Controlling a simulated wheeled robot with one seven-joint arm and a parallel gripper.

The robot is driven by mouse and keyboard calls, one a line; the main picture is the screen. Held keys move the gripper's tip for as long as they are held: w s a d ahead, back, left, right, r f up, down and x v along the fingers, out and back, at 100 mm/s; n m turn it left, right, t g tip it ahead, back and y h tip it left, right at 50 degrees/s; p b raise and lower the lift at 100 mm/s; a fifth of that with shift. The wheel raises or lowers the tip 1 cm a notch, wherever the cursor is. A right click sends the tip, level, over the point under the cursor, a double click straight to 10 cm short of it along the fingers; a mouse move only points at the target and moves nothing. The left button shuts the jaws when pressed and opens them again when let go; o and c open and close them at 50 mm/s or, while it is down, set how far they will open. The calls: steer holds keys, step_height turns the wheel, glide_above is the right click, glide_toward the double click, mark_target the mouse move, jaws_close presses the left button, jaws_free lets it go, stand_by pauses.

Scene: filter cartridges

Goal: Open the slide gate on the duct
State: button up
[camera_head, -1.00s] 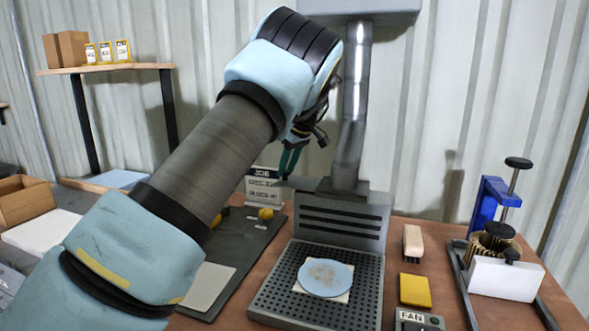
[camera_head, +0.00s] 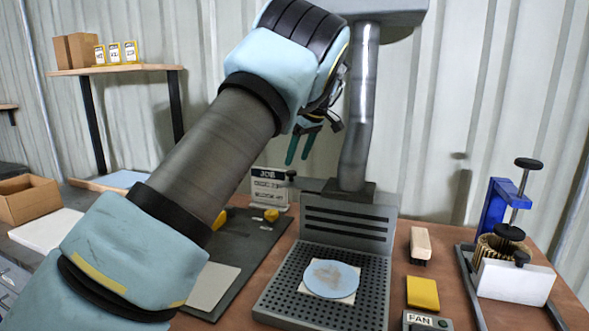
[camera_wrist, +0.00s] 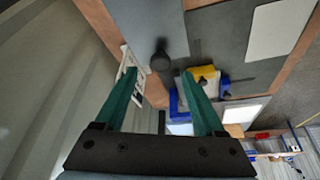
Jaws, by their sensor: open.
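The duct (camera_head: 358,110) is a grey metal pipe rising behind the slotted grey box. At its foot a flat grey slide gate plate (camera_head: 313,184) sticks out to the left, with a dark knob (camera_head: 291,175) near its outer end. How far the gate is drawn out is hard to tell. My gripper (camera_head: 298,161) is open and empty, its green fingers pointing down just above the knob. In the wrist view the knob (camera_wrist: 160,55) shows past and between the fingertips (camera_wrist: 160,80), apart from them, with the plate (camera_wrist: 143,22) behind it.
A job card (camera_head: 268,189) stands close to the left of the gate. The perforated grey bench tray (camera_head: 275,291) holds a pale blue disc (camera_head: 331,279). A blue clamp press (camera_head: 494,207), a brush (camera_head: 420,243) and a yellow block (camera_head: 422,293) lie to the right.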

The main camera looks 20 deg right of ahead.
steer(key=v, duration=0.6)
steer(key=shift+b, duration=0.4)
steer(key=shift+r, duration=0.1)
steer(key=a+f+m+g+h, duration=0.1)
steer(key=a+f, duration=0.4)
steer(key=a, duration=0.8)
steer(key=a+f+m+g, duration=0.1)
steer(key=a+f, duration=0.4)
steer(key=a, duration=0.9)
steer(key=s+a+f+m, duration=0.1)
steer(key=s+a+f, duration=0.2)
steer(key=s, duration=0.4)
steer(key=s+a+f+m, duration=0.1)
steer(key=s+a+f, duration=0.2)
steer(key=s+a, duration=0.3)
steer(key=s+a+f+m+h, duration=0.1)
steer(key=s+a+f+m, duration=0.1)
steer(key=s+a, duration=0.3)
steer(key=s, duration=0.2)
steer(key=shift+s+a+f+g, duration=0.25)
steer(key=shift+s+f+g, duration=0.05)
steer(key=shift+f, duration=0.1)
